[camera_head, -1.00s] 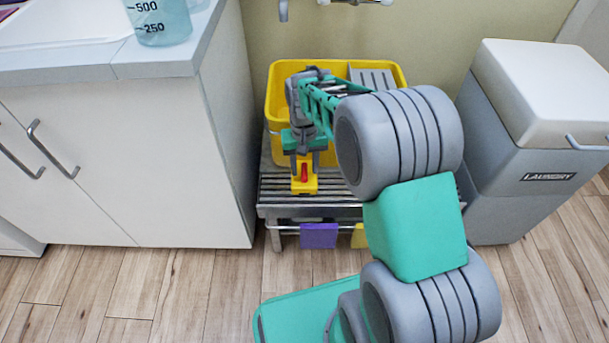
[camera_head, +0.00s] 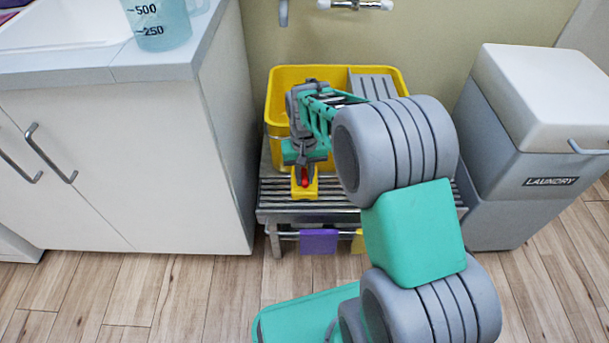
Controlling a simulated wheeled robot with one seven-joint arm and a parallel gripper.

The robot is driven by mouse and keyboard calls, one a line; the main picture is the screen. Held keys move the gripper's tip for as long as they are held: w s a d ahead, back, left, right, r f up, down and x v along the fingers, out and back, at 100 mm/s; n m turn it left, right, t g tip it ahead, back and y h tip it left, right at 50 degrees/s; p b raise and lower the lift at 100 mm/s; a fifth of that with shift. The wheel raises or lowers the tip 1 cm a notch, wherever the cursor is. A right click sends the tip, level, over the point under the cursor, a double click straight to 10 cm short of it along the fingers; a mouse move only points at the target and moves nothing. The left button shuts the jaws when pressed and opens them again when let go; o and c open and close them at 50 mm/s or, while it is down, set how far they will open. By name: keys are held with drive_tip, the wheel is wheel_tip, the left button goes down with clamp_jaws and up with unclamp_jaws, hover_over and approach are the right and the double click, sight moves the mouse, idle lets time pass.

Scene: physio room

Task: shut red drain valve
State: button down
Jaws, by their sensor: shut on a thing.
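The red drain valve (camera_head: 303,180) shows as a small red handle on a yellow block (camera_head: 304,192) at the front of the yellow bucket (camera_head: 272,101). My gripper (camera_head: 304,178) reaches down from above the bucket's front side. Its fingers are shut on the red valve handle and hide part of it. The bucket stands on a slatted metal stand (camera_head: 340,207), and my arm covers its right part.
A white cabinet (camera_head: 150,170) with a worktop stands close on the left. A grey laundry bin (camera_head: 530,130) stands on the right. Purple (camera_head: 318,241) and yellow cloths hang from the stand's front rail. Wooden floor in front is clear beside my arm.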

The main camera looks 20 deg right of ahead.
drive_tip(key=shift+r+n+p, duration=0.1)
drive_tip(key=shift+n+p, duration=0.2)
drive_tip(key=shift+p, duration=0.15)
drive_tip(key=n+p, duration=0.2)
drive_tip(key=shift+r+n+p, duration=0.15)
drive_tip(key=shift+n+p, duration=0.15)
drive_tip(key=shift+p, duration=0.1)
drive_tip(key=n+p, duration=0.4)
drive_tip(key=n, duration=0.1)
drive_tip(key=n+p, duration=0.2)
drive_tip(key=n, duration=0.3)
drive_tip(key=shift+p, duration=0.35)
drive_tip(key=n+p, duration=0.1)
drive_tip(key=n, duration=0.3)
drive_tip(key=shift+f+n+p, duration=0.2)
drive_tip(key=shift+n+p, duration=0.1)
drive_tip(key=shift+p, duration=0.1)
drive_tip(key=c, duration=1.3)
unclamp_jaws()
